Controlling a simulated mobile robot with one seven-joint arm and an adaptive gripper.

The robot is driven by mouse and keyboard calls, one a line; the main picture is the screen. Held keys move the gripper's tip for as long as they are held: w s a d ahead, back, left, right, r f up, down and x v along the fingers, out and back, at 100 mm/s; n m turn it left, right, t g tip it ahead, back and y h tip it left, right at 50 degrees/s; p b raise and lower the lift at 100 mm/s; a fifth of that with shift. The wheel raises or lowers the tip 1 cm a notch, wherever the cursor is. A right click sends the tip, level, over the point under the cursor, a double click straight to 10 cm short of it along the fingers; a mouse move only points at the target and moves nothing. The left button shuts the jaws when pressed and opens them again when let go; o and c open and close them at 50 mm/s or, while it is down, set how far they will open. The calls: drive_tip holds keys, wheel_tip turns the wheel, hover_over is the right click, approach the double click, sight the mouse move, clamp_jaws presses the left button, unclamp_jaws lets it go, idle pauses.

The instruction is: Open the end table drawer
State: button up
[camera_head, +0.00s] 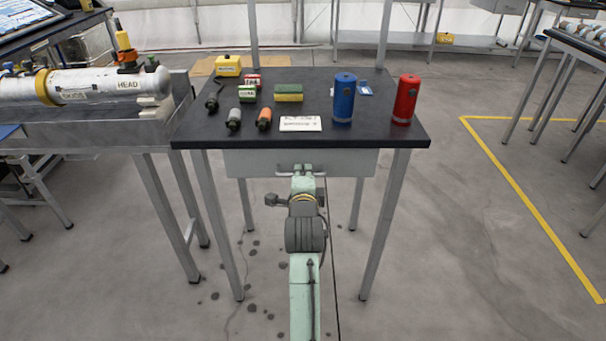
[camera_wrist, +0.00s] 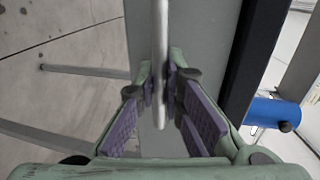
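The end table (camera_head: 200,128) has a black top and grey metal legs. Its pale grey drawer (camera_head: 350,163) sits under the top, and its front looks flush, with no visible gap. A light metal bar handle (camera_head: 283,174) runs across the drawer front. My gripper (camera_head: 303,172) is at the middle of this handle. In the wrist view, the handle (camera_wrist: 160,40) passes between the two purple-padded fingers of my gripper (camera_wrist: 162,85). A narrow gap shows beside the bar, so the fingers look open around it. Contact at the fingertips is hard to make out.
On the tabletop stand a blue canister (camera_head: 344,100), a red canister (camera_head: 406,99), a yellow box (camera_head: 228,66) and several small items. A bench with a white cylinder (camera_head: 100,85) adjoins at left. The floor (camera_head: 440,240) at right is clear.

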clamp_jaws()
idle(0.5)
